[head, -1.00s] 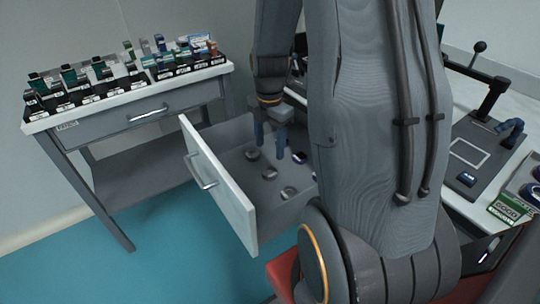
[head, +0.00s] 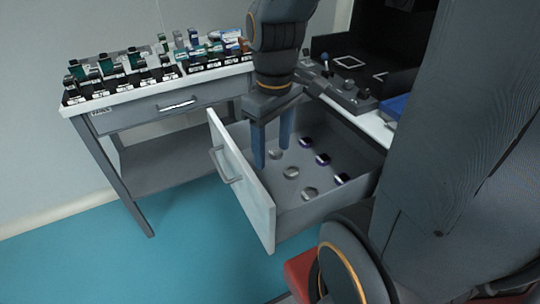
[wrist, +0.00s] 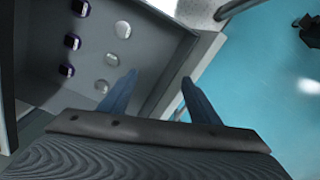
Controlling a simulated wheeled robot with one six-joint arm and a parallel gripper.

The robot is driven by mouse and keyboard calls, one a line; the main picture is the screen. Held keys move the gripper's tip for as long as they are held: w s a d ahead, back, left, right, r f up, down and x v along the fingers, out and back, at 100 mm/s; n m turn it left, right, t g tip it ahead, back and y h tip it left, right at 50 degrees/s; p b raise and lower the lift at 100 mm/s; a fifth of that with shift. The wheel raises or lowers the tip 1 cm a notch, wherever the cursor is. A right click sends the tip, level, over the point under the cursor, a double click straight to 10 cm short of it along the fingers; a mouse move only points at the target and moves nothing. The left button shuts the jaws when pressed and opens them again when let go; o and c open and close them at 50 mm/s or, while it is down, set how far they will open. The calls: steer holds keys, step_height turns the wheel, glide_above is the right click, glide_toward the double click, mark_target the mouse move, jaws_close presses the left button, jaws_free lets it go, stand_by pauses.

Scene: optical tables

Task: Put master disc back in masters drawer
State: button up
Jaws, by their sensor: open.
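The drawer (head: 237,182) stands pulled out under the right-hand table, and its wall and floor show in the wrist view (wrist: 165,75). Several small discs lie in it in two rows. One row is plain silver, such as the silver disc (head: 291,172); the other is dark-purple and silver, such as the purple-edged disc (head: 322,159). Which one is the master disc I cannot tell. My gripper (head: 272,160) points down over the drawer near its front panel. Its blue fingers are apart with nothing between them; the wrist view shows the gap (wrist: 152,90) empty too.
A side table (head: 150,95) at the left carries racks of small labelled items (head: 110,80) and has a shut drawer (head: 178,105). Dark equipment (head: 345,92) stands on the right-hand table behind the open drawer. The blue floor (head: 190,240) in front is clear.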

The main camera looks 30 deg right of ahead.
steer(key=s+a+m, duration=0.1)
steer(key=s+r+m, duration=0.1)
steer(key=m, duration=0.1)
steer(key=s+a+m, duration=0.1)
steer(key=s+m, duration=0.1)
steer(key=shift+a+r, duration=0.15)
steer(key=shift+a, duration=0.2)
steer(key=shift+n, duration=0.3)
steer(key=r+p, duration=0.2)
steer(key=p, duration=0.3)
steer(key=s+r+p, duration=0.1)
steer(key=r+p, duration=0.2)
steer(key=p, duration=0.2)
steer(key=shift+a+r, duration=0.15)
steer(key=shift+r, duration=0.15)
steer(key=shift+f, duration=0.1)
